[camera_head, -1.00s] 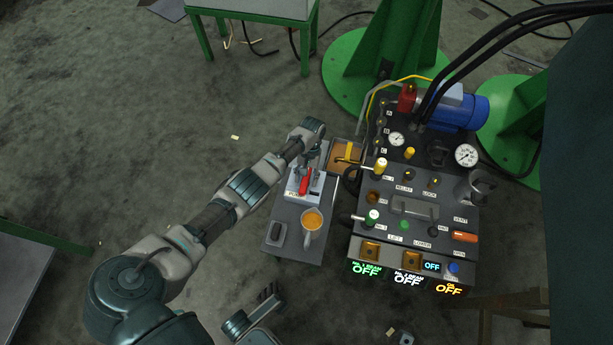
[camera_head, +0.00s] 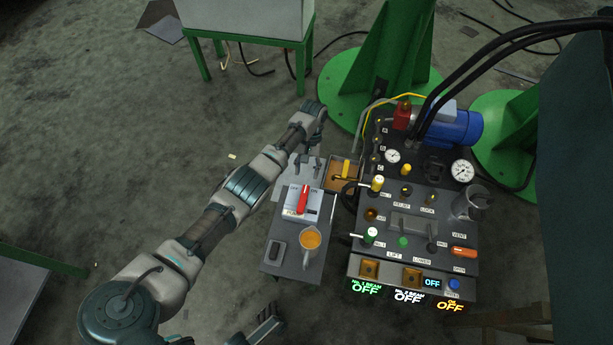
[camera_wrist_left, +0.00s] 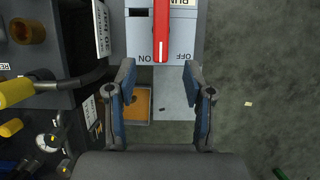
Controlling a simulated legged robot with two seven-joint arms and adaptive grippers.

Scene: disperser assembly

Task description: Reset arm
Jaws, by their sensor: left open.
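My left arm reaches in from the left in the head view. My left gripper (camera_head: 304,166) hangs over the far end of the small side table, just beyond the switch box (camera_head: 290,203) with its red lever (camera_head: 303,199). In the left wrist view my left gripper (camera_wrist_left: 159,68) is open, with nothing between the fingers. There the red lever (camera_wrist_left: 161,30) lies ahead of the fingertips, on the box marked ON and OFF, apart from them. Part of my right gripper (camera_head: 266,327) shows at the bottom edge of the head view; its jaw state is unclear.
An orange-filled mug (camera_head: 310,240) and a small dark device (camera_head: 275,252) are on the side table (camera_head: 290,267). The control panel (camera_head: 418,218) with valves, gauges and OFF displays stands close on the right. Green stands (camera_head: 385,70) are behind. The floor at left is mostly clear.

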